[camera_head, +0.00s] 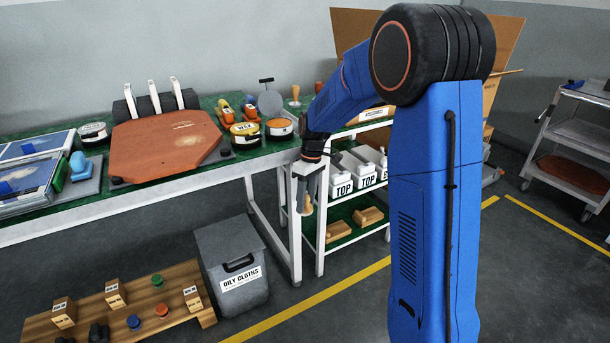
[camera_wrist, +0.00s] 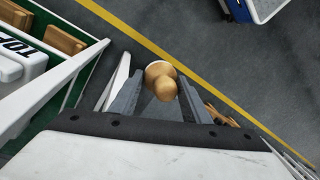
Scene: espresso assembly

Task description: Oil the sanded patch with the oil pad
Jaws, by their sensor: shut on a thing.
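My gripper (camera_head: 304,195) hangs downward beyond the bench's right end, beside the white shelf rack and well away from the board. It is shut on a wooden-knobbed pad (camera_head: 307,208), which I take to be the oil pad. In the wrist view, my gripper's fingers (camera_wrist: 163,98) are around its round knob (camera_wrist: 162,80). The pad's underside is hidden.
Yellow (camera_head: 245,134) and orange-topped (camera_head: 280,128) tins stand near the bench's front edge, right of the board. Upright white levers (camera_head: 164,96) rise behind the board. A grey oily-cloths bin (camera_head: 232,265) stands on the floor. The shelf rack (camera_head: 320,240) is close to my gripper.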

